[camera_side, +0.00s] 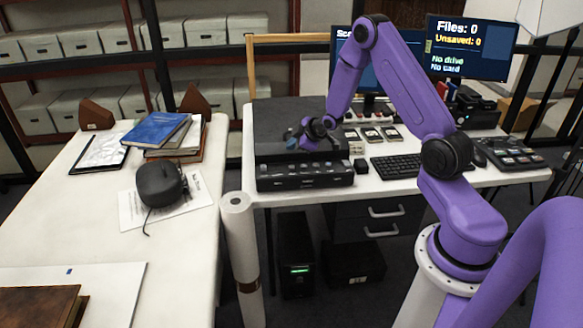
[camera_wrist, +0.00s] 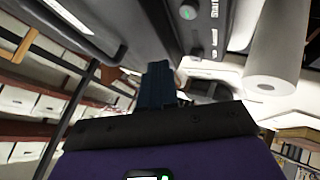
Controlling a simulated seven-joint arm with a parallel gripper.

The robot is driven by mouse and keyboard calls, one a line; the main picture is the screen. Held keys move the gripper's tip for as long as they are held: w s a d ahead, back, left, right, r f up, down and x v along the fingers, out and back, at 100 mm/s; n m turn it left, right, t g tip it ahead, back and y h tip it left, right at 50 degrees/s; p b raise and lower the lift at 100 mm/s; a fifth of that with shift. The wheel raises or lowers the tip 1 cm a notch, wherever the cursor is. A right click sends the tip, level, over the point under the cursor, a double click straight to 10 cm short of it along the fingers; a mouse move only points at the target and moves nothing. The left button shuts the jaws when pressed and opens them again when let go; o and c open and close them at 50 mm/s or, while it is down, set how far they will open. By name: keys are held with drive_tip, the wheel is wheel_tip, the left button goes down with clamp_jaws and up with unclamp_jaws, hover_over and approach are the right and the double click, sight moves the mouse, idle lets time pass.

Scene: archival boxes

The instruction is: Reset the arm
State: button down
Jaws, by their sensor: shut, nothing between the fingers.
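My purple arm reaches over the right-hand desk. My gripper (camera_side: 301,137) is just above the front of a black scanner-like machine (camera_side: 304,176) at the desk's left end. In the wrist view my gripper (camera_wrist: 157,70) shows as dark blue fingers held together, with nothing between them. The machine's front panel with its buttons (camera_wrist: 190,30) is close by at the top of the wrist view. I cannot tell whether the fingers touch the machine.
A keyboard (camera_side: 397,165), several small cards (camera_side: 371,134) and monitors (camera_side: 472,47) stand on the right desk. A white paper roll (camera_side: 237,230) stands upright between the desks. The left table holds a blue book (camera_side: 157,129) and a dark rounded device (camera_side: 160,184).

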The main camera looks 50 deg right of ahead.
drive_tip(key=s+a+r+n+g+y, duration=0.1)
drive_tip(key=s+a+r, duration=0.25)
drive_tip(key=a, duration=0.35)
drive_tip(key=s+a+r+g, duration=0.2)
drive_tip(key=s+a+r, duration=0.15)
drive_tip(key=a, duration=0.45)
drive_tip(key=s+a+r+n+g+y, duration=0.1)
drive_tip(key=s+a+r, duration=0.1)
drive_tip(key=s+a, duration=0.35)
drive_tip(key=s+a+r+n+g, duration=0.1)
drive_tip(key=s+a+r, duration=0.1)
drive_tip(key=s+a, duration=0.35)
drive_tip(key=s+a+r+g, duration=0.2)
drive_tip(key=s+r, duration=0.1)
drive_tip(key=s, duration=0.5)
drive_tip(key=s+d+r+n+g+h, duration=0.1)
drive_tip(key=s+d+r+g, duration=0.1)
drive_tip(key=s, duration=1.1)
drive_tip(key=shift+d, duration=0.35)
